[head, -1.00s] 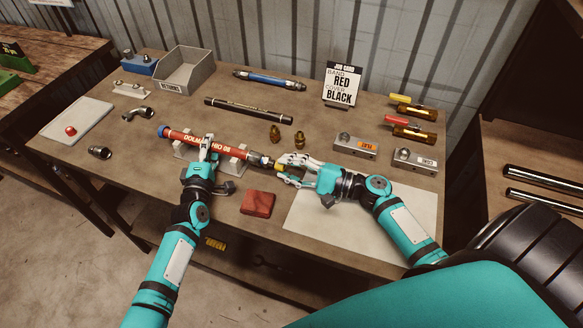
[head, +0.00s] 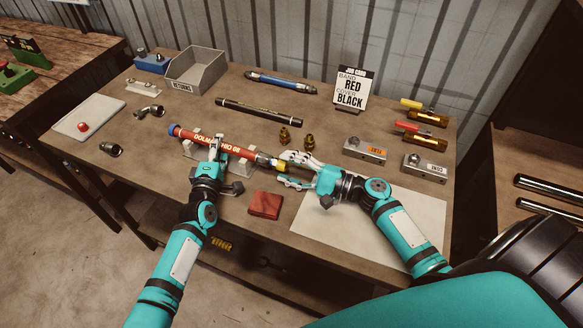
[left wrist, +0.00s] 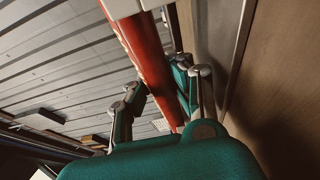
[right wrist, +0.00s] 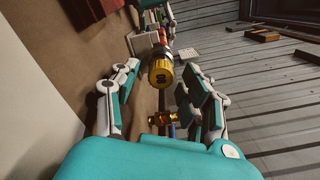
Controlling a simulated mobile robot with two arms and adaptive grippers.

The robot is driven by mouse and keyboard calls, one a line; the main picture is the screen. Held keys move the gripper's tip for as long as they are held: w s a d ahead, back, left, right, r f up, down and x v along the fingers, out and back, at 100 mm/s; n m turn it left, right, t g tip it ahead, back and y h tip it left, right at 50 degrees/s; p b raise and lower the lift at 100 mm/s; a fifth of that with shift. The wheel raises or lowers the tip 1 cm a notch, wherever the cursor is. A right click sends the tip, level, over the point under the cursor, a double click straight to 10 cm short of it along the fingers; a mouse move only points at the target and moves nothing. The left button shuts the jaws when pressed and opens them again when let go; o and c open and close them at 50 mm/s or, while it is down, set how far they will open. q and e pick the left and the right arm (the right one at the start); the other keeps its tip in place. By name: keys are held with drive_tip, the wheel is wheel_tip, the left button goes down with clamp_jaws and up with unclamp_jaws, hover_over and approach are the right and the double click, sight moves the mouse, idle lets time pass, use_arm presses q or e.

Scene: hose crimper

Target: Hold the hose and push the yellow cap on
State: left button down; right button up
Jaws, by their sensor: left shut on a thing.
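The red hose (head: 190,138) with white lettering lies along grey support blocks (head: 241,158), a blue cap (head: 172,130) on its left end. My left gripper (head: 216,148) is shut on the hose near its middle; the red hose also shows in the left wrist view (left wrist: 147,55). The yellow cap (head: 280,167) sits at the hose's right end, in line with it. In the right wrist view the yellow cap (right wrist: 161,72) faces my palm. My right gripper (right wrist: 165,85) is open, its fingers apart on either side of the cap. How far the cap is on is hidden.
Two brass fittings (head: 284,136) stand just behind the right gripper. A red block (head: 265,204) and a pale sheet (head: 340,232) lie in front. A black hose (head: 262,110), a returns bin (head: 196,72) and a job card (head: 351,88) are further back.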

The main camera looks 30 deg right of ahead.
use_arm(q)
drive_tip(key=shift+f, duration=0.1)
use_arm(e)
drive_tip(key=shift+o, duration=0.2)
drive_tip(key=shift+s+d, duration=0.1)
drive_tip(key=v, duration=1.1)
drive_tip(key=shift+s+d, duration=0.25)
drive_tip(key=shift+s, duration=0.1)
use_arm(q)
drive_tip(key=c, duration=1.1)
unclamp_jaws()
drive_tip(key=shift+s, duration=0.1)
